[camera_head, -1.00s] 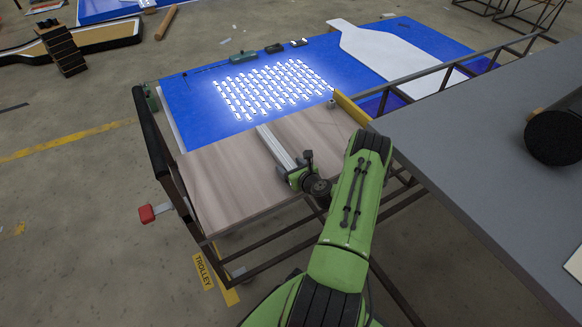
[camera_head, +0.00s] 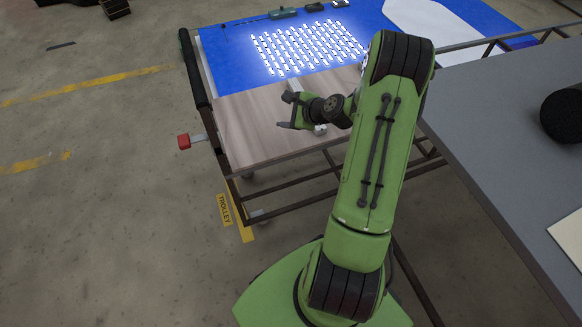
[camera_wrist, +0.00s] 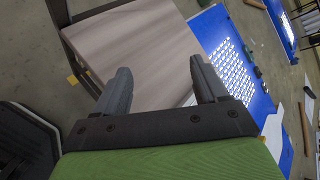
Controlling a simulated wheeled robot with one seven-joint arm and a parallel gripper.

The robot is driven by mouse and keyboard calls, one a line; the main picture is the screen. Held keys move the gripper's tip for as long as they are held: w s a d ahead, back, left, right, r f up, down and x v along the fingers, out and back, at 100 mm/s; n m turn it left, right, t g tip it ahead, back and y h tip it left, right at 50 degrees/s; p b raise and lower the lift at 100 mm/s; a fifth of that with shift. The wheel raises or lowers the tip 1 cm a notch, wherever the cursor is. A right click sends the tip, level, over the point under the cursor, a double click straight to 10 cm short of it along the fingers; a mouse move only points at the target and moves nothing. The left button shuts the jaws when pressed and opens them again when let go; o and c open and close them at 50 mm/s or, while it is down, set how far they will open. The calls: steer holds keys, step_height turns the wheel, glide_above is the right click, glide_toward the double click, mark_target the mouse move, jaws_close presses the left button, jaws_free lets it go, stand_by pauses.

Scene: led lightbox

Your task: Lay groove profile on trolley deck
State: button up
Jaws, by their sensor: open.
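The groove profile, a pale metal bar, lies on the wooden trolley deck (camera_head: 252,125). Its near end (camera_head: 320,129) shows beside my wrist, and the middle is hidden behind my gripper. My gripper (camera_head: 285,111) is open and empty, over the deck to the left of the profile. In the wrist view my gripper (camera_wrist: 160,66) has its two fingers spread wide above bare wood deck (camera_wrist: 138,45). A pale strip by the right finger may be the profile; it is mostly hidden.
A blue board (camera_head: 232,62) with rows of lit LED strips (camera_head: 308,47) lies beyond the deck. A black trolley handle (camera_head: 194,70) stands at the left. A grey table (camera_head: 500,130) with a black roll is at the right. The floor at left is mostly clear.

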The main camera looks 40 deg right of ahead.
steer(key=s+a+r+n+g, duration=0.2)
steer(key=s+a+r+n, duration=0.3)
steer(key=a+r+n, duration=0.3)
steer(key=s+a+r+n+g, duration=0.2)
steer(key=s+a+r+n, duration=0.3)
steer(key=a+r+n, duration=0.25)
steer(key=s+a+r+n+h, duration=0.1)
steer(key=s+n, duration=0.3)
steer(key=s, duration=0.5)
steer(key=s+a+r+n+g+h, duration=0.1)
steer(key=s+a+r+n, duration=0.2)
steer(key=s, duration=0.6)
steer(key=shift+s+a+n, duration=0.15)
steer(key=shift+s+n, duration=0.1)
steer(key=shift+n, duration=0.6)
step_height(320, 180, up, 13)
steer(key=p, duration=1.2)
steer(key=shift+f, duration=0.15)
